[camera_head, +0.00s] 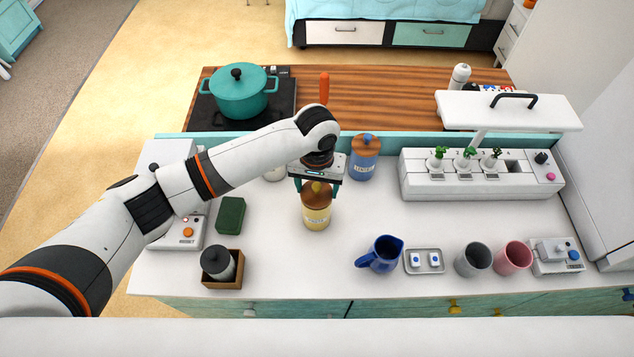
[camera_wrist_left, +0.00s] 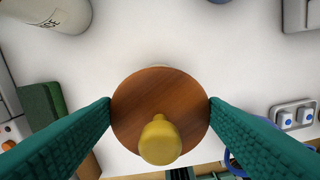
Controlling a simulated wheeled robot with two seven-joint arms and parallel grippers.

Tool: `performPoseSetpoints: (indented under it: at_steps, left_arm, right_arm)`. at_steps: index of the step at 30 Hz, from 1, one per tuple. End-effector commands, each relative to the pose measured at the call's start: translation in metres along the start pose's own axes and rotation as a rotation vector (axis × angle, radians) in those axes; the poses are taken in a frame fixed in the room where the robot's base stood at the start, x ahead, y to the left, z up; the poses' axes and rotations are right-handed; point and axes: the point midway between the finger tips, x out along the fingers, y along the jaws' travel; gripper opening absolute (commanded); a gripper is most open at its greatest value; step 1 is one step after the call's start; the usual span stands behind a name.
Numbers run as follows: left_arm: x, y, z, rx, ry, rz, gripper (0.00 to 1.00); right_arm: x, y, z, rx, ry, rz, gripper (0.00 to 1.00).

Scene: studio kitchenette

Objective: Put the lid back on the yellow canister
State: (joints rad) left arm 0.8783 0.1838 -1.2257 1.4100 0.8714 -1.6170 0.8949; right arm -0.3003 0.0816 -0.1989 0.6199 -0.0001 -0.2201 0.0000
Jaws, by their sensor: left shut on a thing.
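The yellow canister (camera_head: 316,218) stands upright on the white counter, near its middle. Its round brown wooden lid (camera_head: 314,198) with a yellow knob is at the canister's mouth, directly over the body. My left gripper (camera_head: 318,188) comes down from above, with its teal fingers on either side of the lid. In the left wrist view the fingers press on opposite edges of the lid (camera_wrist_left: 150,90), and the yellow knob (camera_wrist_left: 160,142) is between them. The lid hides the canister there. I cannot tell whether the lid is fully seated. My right gripper is not in view.
A blue canister (camera_head: 363,160) stands behind on the right, and a pale one (camera_head: 275,174) behind on the left. A green block (camera_head: 230,215) lies to the left. A blue jug (camera_head: 382,254) stands front right. The counter between is bare.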

Motion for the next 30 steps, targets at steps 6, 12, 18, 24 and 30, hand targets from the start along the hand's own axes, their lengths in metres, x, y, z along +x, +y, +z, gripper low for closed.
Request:
performPoseSetpoints:
  at_steps: [6, 12, 18, 24, 30]
  left_arm:
    - [0.0002, 0.0, 0.0001, 0.0, 0.0, 0.0, 0.44]
    - [0.0001, 0.0001, 0.0001, 0.0, 0.0, 0.0, 0.44]
    - [0.0003, 0.0, -0.0001, 0.0, 0.001, 0.0, 0.44]
    - [0.0015, 0.0003, 0.0001, 0.0, 0.0, 0.001, 0.44]
    - [0.0031, 0.0002, 0.0002, 0.001, 0.0, 0.001, 0.44]
  right_arm:
    - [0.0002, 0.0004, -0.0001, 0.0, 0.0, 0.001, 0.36]
    - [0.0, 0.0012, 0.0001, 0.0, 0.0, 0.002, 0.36]
    - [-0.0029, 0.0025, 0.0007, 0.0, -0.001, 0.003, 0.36]
    - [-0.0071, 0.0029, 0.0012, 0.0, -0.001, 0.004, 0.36]
    - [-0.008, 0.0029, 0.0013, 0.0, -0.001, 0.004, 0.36]
